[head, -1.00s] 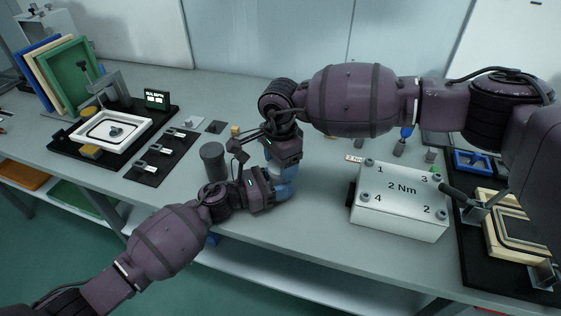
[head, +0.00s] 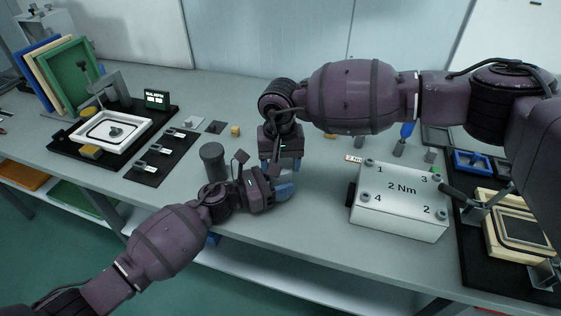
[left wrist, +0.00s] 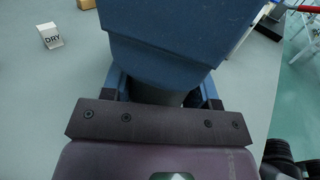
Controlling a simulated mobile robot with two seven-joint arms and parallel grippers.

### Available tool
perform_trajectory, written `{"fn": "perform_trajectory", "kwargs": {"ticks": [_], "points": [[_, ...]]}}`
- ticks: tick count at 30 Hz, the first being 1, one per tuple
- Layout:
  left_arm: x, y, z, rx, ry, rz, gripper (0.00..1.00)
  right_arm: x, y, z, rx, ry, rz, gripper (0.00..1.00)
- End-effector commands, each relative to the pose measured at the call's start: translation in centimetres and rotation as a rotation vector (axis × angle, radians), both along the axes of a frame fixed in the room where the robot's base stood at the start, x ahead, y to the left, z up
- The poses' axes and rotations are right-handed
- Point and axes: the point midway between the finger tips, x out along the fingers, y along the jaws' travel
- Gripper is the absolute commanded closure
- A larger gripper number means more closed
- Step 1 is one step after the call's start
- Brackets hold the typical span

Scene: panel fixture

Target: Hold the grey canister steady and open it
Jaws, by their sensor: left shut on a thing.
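My left gripper (head: 282,191) comes in from the left, low over the table's front part, and points right. It is shut on a dark grey round thing, seen between its fingers in the left wrist view, which I take for the grey canister (left wrist: 165,97). A large blue block in the upper left wrist view hides most of it. I cannot tell for sure whether that block is my right gripper's finger. In the head view the fingers hide the held thing. My right gripper (head: 287,163) points down just above and behind the left one; its finger opening is not clear.
A grey cylinder (head: 213,160) stands upright behind my left wrist. A white "2 Nm" box (head: 400,203) stands to the right. A white tray (head: 110,130) and black pads are on the left. The table's front edge is close.

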Motion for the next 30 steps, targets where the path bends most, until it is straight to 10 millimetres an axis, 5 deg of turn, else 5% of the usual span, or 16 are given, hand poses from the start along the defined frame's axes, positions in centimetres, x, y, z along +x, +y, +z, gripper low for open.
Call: {"fn": "perform_trajectory", "kwargs": {"ticks": [30], "points": [[0.0,0.0,0.0,0.000,0.000,0.000,1.00,0.0,0.0,1.3,0.000,0.000,-0.001,0.65]]}}
